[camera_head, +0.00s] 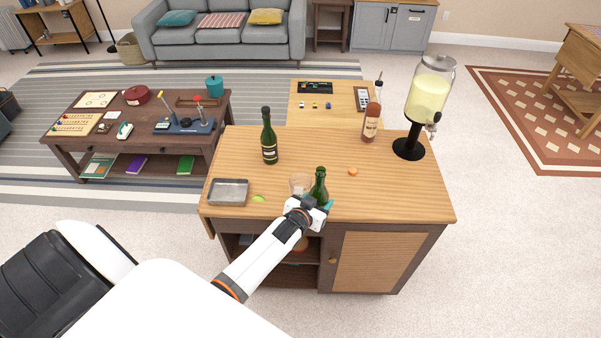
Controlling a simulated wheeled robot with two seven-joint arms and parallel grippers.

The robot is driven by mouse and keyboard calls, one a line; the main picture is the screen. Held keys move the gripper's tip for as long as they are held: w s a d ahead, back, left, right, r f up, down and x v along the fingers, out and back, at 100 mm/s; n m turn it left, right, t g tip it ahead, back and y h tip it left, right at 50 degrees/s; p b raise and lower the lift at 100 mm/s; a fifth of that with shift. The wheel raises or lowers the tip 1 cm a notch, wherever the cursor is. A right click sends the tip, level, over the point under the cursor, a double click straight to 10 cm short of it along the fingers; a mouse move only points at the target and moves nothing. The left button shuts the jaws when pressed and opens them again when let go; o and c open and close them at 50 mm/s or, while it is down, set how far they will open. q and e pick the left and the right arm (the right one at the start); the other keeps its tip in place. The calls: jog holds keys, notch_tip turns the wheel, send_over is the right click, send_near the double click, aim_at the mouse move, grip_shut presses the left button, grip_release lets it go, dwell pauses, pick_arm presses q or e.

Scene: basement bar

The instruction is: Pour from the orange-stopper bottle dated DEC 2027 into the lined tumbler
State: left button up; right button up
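A green bottle (319,186) stands about upright near the front of the wooden bar top, its lower part hidden by my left gripper (322,207). The gripper is right at this bottle, with a teal finger showing on its right side. I cannot tell whether the fingers are closed on it. A clear tumbler (299,182) stands just left of the bottle; any lines on it are too small to see. A dark green bottle (269,138) with a label stands further back left. No date or orange stopper is readable on either bottle. My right gripper is not in view.
The bar top (400,190) also holds a grey tray (228,191), a green wedge (258,198), a small orange disc (353,172), an amber bottle (371,124) and a drink dispenser (429,95). The right front of the top is clear.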

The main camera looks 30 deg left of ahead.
pick_arm(q)
jog(key=shift+s+a+f, duration=0.15)
jog(key=shift+a+f, duration=0.05)
jog(key=shift+f, duration=0.1)
jog(key=shift+r, duration=0.1)
